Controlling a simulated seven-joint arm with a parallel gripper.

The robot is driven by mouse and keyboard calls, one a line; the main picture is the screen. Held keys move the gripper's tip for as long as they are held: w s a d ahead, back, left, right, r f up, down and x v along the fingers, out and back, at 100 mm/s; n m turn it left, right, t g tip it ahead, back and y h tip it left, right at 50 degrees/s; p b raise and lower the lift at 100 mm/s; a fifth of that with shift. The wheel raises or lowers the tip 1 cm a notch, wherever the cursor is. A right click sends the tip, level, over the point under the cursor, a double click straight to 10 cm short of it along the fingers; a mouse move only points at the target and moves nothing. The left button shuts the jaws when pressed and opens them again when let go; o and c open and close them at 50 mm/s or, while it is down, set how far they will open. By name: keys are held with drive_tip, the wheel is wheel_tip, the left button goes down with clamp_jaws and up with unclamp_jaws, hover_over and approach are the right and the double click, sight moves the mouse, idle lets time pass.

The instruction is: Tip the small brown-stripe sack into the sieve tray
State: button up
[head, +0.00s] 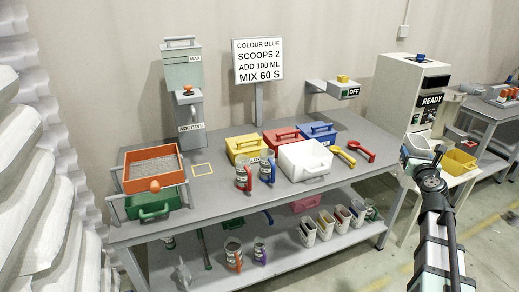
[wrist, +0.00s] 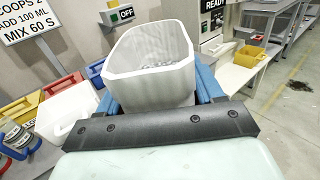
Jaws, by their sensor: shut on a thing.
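The sieve tray (head: 155,184) is an orange frame with a mesh, on a stand at the left end of the bench. My gripper (head: 424,156) is at the right in the head view, far from the sieve tray. In the wrist view its blue fingers (wrist: 158,98) are shut on a white open-topped container (wrist: 150,82). Some pale contents show inside it. It looks upright. No brown stripe shows on its visible side, so I cannot tell whether it is the small brown-stripe sack.
Several small white striped containers (head: 308,233) stand on the lower shelf. A white bin (head: 305,160), coloured boxes (head: 245,146) and measuring jugs (head: 243,176) occupy the bench middle. The additive dispenser (head: 187,105) stands behind. A yellow bin (head: 460,162) is right of my gripper.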

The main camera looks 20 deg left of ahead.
drive_tip(key=w+a+n+g+y, duration=0.1)
drive_tip(key=w+a+n+y, duration=0.15)
drive_tip(key=a, duration=0.65)
drive_tip(key=w+a+n+g+y, duration=0.15)
drive_tip(key=w+a+y, duration=0.25)
drive_tip(key=a, duration=0.4)
drive_tip(key=s+a+n+g+y, duration=0.2)
drive_tip(key=a+n+g+y, duration=0.45)
drive_tip(key=a, duration=1.55)
drive_tip(key=s+a+r+n+g, duration=0.2)
drive_tip(key=s+a+n+g, duration=0.2)
drive_tip(key=a, duration=0.7)
drive_tip(key=s+a+r+n+g+h, duration=0.1)
drive_tip(key=s+a+r+n+g, duration=0.1)
drive_tip(key=s+a+n+g, duration=0.3)
drive_tip(key=s+a+r+n+g+h, duration=0.1)
drive_tip(key=s+a+n+g, duration=0.3)
drive_tip(key=s+a+g, duration=0.7)
drive_tip(key=s+a+r, duration=0.1)
drive_tip(key=s+a, duration=0.2)
drive_tip(key=a, duration=0.4)
drive_tip(key=shift+a+r+n, duration=0.25)
drive_tip(key=shift+a+n, duration=0.1)
drive_tip(key=shift+a, duration=0.05)
drive_tip(key=shift+a, duration=0.1)
